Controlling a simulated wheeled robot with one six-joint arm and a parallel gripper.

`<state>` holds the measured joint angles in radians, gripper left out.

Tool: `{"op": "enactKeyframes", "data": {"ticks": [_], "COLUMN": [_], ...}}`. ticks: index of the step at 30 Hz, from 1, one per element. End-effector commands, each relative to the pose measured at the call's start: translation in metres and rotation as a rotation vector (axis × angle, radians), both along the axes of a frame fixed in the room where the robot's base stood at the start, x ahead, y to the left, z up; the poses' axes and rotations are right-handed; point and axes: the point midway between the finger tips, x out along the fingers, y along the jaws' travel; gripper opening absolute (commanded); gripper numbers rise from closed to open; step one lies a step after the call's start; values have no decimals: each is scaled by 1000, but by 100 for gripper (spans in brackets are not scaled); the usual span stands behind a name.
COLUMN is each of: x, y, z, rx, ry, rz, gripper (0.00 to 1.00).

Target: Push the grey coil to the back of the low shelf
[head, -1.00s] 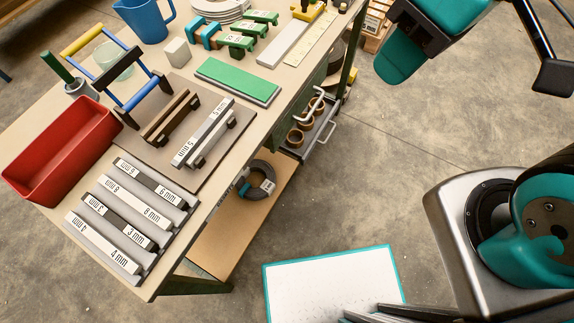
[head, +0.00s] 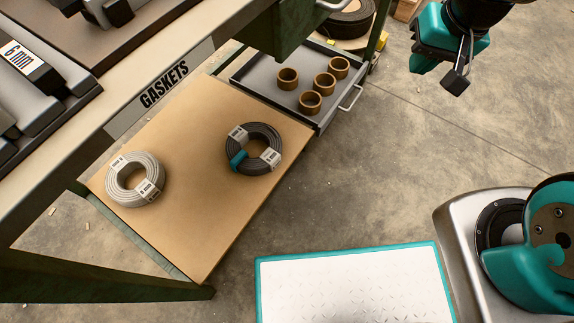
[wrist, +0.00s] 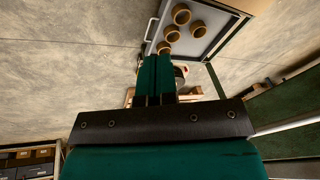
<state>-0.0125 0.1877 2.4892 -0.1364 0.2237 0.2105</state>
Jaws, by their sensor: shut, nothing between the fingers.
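The light grey coil (head: 134,180), with white labels, lies flat on the left part of the tan low shelf (head: 200,215) under the bench. A darker coil (head: 253,150) with white labels and a teal band lies to its right, apart from it. My gripper (wrist: 155,58) has its teal fingers shut together and empty in the wrist view. Part of a coil (wrist: 181,74) shows just right of the fingers. In the head view my arm is at the upper right, clear of the shelf.
An open grey drawer (head: 262,82) with several brown rings juts out beyond the shelf's right end. The bench edge (head: 105,140), marked GASKETS, overhangs the shelf's back left. A green bench rail (head: 80,275) runs at lower left. Open floor (head: 350,190) lies between shelf and arm.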

Motion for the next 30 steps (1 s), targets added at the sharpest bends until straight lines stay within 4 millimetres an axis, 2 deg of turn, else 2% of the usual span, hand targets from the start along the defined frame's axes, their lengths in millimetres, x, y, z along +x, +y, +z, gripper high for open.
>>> {"op": "enactKeyframes", "data": {"ticks": [1, 8, 13, 17, 21, 25, 30], "x": [10, 49, 64, 61, 45, 29, 18], "y": [4, 44, 84, 110, 125, 131, 132], "z": [-32, -105, -180, -244, -303, -340, -363], "rx": [33, 273, 517, 704, 857, 946, 999], "ry": [15, 78, 201, 333, 471, 560, 614], "rz": [-52, -358, -702, -1033, -1376, -1616, -1772], "gripper": [0, 0, 0, 0, 0, 0, 0]}}
